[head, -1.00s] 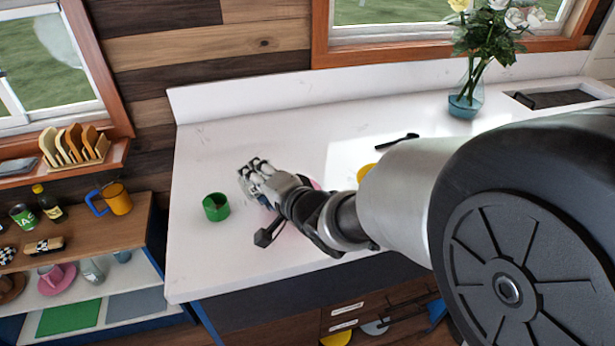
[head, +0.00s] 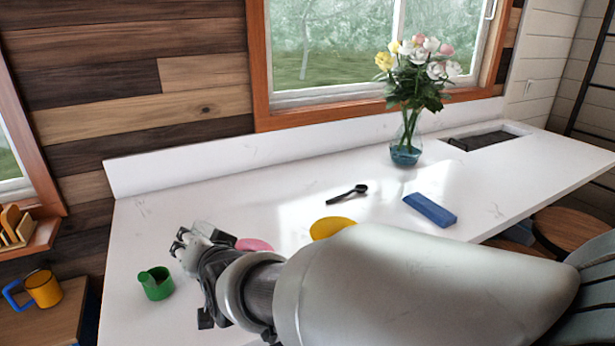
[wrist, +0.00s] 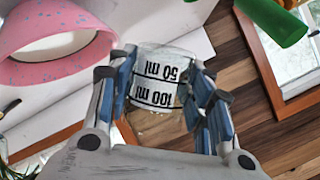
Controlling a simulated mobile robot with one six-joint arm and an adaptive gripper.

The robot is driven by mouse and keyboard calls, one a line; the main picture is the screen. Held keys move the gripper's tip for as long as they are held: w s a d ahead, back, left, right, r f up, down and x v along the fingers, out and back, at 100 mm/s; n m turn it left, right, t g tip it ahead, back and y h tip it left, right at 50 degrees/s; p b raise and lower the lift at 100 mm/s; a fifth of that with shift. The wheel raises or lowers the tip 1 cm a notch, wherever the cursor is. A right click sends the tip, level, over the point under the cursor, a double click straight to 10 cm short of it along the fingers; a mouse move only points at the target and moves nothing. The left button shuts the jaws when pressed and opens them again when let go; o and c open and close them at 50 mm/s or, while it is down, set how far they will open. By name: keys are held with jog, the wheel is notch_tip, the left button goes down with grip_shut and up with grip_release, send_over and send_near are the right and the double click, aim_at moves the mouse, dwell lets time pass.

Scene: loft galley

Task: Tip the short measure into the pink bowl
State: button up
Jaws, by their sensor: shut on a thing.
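My gripper (wrist: 165,95) is shut on a clear measure (wrist: 160,65) with black 50 ml and 100 ml marks, which read upside down in the wrist view. Its clear wall also shows faintly at my gripper (head: 190,240) in the head view. I cannot tell its contents or exact tilt. The pink bowl (wrist: 60,67) is close to the left of the measure in the wrist view, apart from it or only just touching. In the head view only part of the pink bowl (head: 254,245) shows, right of my gripper and behind my arm.
A green cup (head: 157,284) stands on the white counter (head: 150,225), left of and nearer than my gripper. A yellow dish (head: 330,228), black spoon (head: 347,195), blue block (head: 430,210) and flower vase (head: 405,150) stand to the right. The counter's back left is clear.

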jog(key=shift+s+a+r+p, duration=0.1)
jog(key=shift+s+a+p, duration=0.15)
jog(key=shift+p, duration=1)
jog(key=shift+s+a+n+p, duration=0.15)
jog(key=shift+n+p, duration=0.25)
jog(key=shift+p, duration=0.65)
jog(key=p, duration=0.1)
jog(key=f+t+h+p, duration=0.1)
jog(key=p, duration=0.1)
jog(key=shift+s+a+f+n, duration=0.25)
jog(key=shift+a+n, duration=0.15)
jog(key=shift+s+a+n+h+p, duration=0.1)
jog(key=shift+a+n+h+p, duration=0.25)
jog(key=shift+p, duration=0.7)
notch_tip(320, 180, up, 2)
jog(key=p, duration=0.3)
jog(key=shift+s+r+n+t, duration=0.15)
jog(key=shift+n+t, duration=0.1)
jog(key=shift+t, duration=0.05)
jog(key=r+p, duration=0.3)
jog(key=p, duration=0.1)
jog(key=shift+s+a+n+h, duration=0.2)
jog(key=shift+a+n+h, duration=0.05)
jog(key=shift+a+n, duration=0.1)
jog(key=p, duration=0.1)
jog(key=n+t+p, duration=0.1)
jog(key=p, duration=0.1)
jog(key=shift+s+a+r+h, duration=0.2)
jog(key=shift+s+a+h, duration=0.1)
jog(key=shift+a, duration=0.1)
